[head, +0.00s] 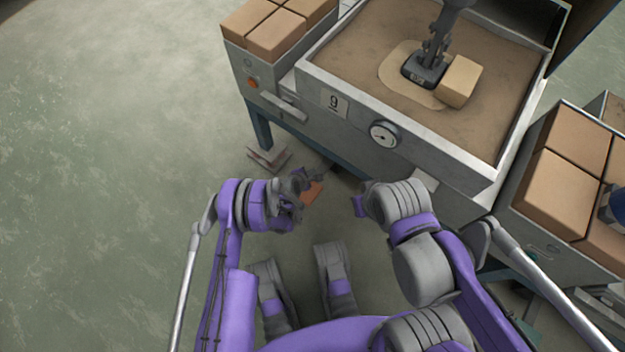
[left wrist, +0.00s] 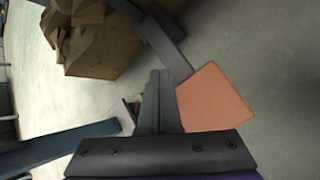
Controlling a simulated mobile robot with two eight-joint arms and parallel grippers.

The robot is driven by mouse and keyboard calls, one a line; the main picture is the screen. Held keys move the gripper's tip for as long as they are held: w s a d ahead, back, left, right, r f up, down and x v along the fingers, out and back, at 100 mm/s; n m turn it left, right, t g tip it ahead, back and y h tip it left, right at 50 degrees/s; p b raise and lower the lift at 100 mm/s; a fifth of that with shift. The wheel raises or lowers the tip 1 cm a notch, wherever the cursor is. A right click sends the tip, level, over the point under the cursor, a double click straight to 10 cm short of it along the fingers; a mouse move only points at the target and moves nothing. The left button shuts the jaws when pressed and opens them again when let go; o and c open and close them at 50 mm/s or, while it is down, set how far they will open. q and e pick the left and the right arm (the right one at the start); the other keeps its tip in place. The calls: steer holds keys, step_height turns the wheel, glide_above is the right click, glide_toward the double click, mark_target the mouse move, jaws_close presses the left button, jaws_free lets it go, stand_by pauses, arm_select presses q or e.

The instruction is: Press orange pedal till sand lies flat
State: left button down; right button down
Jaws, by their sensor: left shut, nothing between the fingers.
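The orange pedal (head: 312,192) is low under the front of the sand box, on a dark bar. It also shows in the left wrist view (left wrist: 213,98), right of my fingers. My left gripper (head: 308,176) is shut and empty close beside the pedal; I cannot tell whether they touch. Its fingers (left wrist: 158,78) point past the pedal's left edge. The brown sand (head: 370,30) fills the box and looks mostly level, with a paler patch around a dark tool (head: 424,70) and a tan block (head: 460,81). My right gripper is hidden.
Boxes of tan blocks stand at left (head: 275,34) and right (head: 560,190). Some flat pieces (head: 268,158) lie on the floor near the pedal. A brown faceted lump (left wrist: 95,40) is beside the bar. Floor at left is clear.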

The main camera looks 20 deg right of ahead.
arm_select(q)
steer(key=shift+a+f, duration=0.1)
steer(key=shift+f, duration=1.75)
steer(key=shift+f, duration=0.1)
stand_by(0.5)
steer(key=shift+f, duration=0.3)
steer(key=shift+r, duration=0.1)
stand_by(0.4)
steer(key=shift+r+p, duration=0.3)
steer(key=shift+r+p, duration=1.25)
steer(key=shift+r, duration=1.25)
